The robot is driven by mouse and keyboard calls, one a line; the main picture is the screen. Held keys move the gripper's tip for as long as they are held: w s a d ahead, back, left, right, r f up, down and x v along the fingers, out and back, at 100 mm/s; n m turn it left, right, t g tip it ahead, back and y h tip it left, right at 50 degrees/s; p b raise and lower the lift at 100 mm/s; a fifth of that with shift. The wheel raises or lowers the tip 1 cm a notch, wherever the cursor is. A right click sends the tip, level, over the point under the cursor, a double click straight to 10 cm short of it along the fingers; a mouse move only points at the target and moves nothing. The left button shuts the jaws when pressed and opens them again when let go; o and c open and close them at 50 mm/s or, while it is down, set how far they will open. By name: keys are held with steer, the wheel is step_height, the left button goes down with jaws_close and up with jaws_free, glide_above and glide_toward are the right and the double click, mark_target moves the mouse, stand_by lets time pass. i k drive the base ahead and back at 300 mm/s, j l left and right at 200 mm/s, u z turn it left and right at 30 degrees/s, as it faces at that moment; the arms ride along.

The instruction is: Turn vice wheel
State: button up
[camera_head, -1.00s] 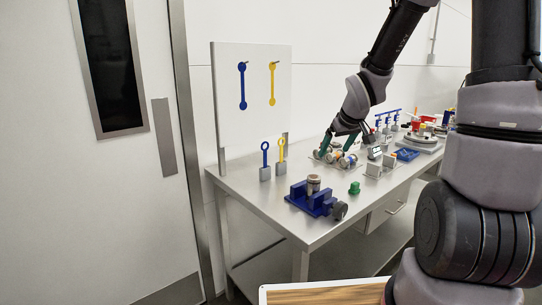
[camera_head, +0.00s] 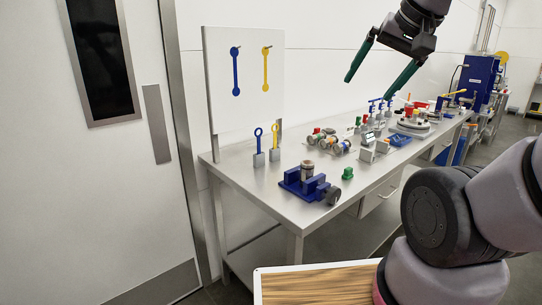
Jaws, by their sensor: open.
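A blue vice (camera_head: 306,184) sits on the near end of the steel table. Its dark round wheel (camera_head: 333,195) faces the front right, near the table's front edge. A brownish cylinder (camera_head: 307,169) stands upright between the vice jaws. My gripper (camera_head: 375,88) is raised high above the table, up and to the right of the vice. Its two green-tipped fingers are spread wide with nothing between them. It is well apart from the wheel.
A small green piece (camera_head: 347,173) lies right of the vice. Valves, a blue tray (camera_head: 399,140) and other fittings fill the table farther back. A wood-topped surface (camera_head: 320,285) is in front.

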mark_target(334, 194)
steer(key=z, duration=0.4)
steer(key=k+j+z, duration=0.1)
steer(key=j+z, duration=0.15)
steer(key=z, duration=0.15)
steer(key=k+j+z, duration=0.15)
steer(key=z, duration=0.3)
steer(key=k+j+z, duration=0.2)
steer(key=z, duration=0.2)
